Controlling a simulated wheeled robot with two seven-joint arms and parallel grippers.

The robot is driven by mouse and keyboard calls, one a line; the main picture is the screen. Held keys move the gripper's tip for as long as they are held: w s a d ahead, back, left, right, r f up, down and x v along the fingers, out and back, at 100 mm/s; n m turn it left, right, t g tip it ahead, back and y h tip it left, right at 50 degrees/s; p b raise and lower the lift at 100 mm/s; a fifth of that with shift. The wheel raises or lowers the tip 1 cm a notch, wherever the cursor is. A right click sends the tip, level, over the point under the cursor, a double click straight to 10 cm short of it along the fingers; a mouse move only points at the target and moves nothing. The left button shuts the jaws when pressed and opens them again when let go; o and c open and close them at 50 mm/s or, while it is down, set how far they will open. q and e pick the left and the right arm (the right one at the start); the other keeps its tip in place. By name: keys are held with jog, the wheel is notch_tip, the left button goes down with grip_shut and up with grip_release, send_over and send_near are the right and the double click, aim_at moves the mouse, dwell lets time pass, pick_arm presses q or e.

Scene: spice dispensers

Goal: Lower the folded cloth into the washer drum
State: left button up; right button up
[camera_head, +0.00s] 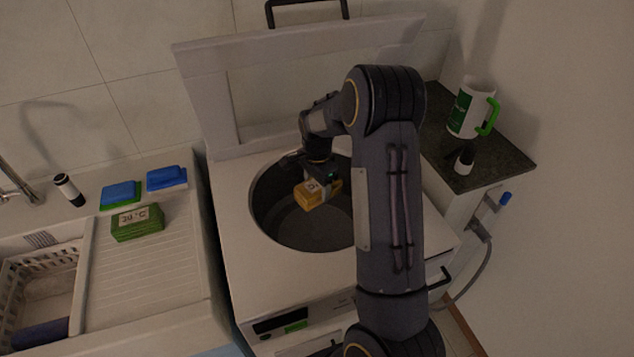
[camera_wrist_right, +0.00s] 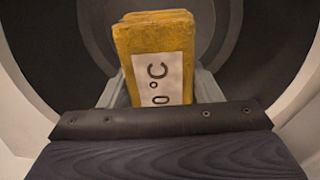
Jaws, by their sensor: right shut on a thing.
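The folded cloth (camera_head: 311,194) is yellow with a white label and is held by my right gripper (camera_head: 322,178) over the round opening of the washer drum (camera_head: 300,226). In the right wrist view the cloth (camera_wrist_right: 158,40) stands up between the fingers, and its label shows part of a "0 °C" mark. The dark drum (camera_wrist_right: 60,45) shows behind it. The washer (camera_head: 265,275) is white and its lid (camera_head: 290,75) is raised at the back. My right forearm hides the right part of the opening. My left gripper is not in view.
On the left counter are a green labelled cloth (camera_head: 137,222), two blue items (camera_head: 167,178), a small bottle (camera_head: 69,189) and a white basket (camera_head: 75,256). A mug (camera_head: 470,108) and a small dark-topped bottle (camera_head: 465,160) stand on the dark counter at right.

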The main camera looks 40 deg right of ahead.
jog(key=b, duration=1.3)
send_over(317, 235)
notch_tip(317, 235, down, 18)
jog(key=shift+d+f, duration=0.1)
jog(key=o, duration=1.1)
notch_tip(317, 235, up, 8)
jog(key=shift+p, duration=0.35)
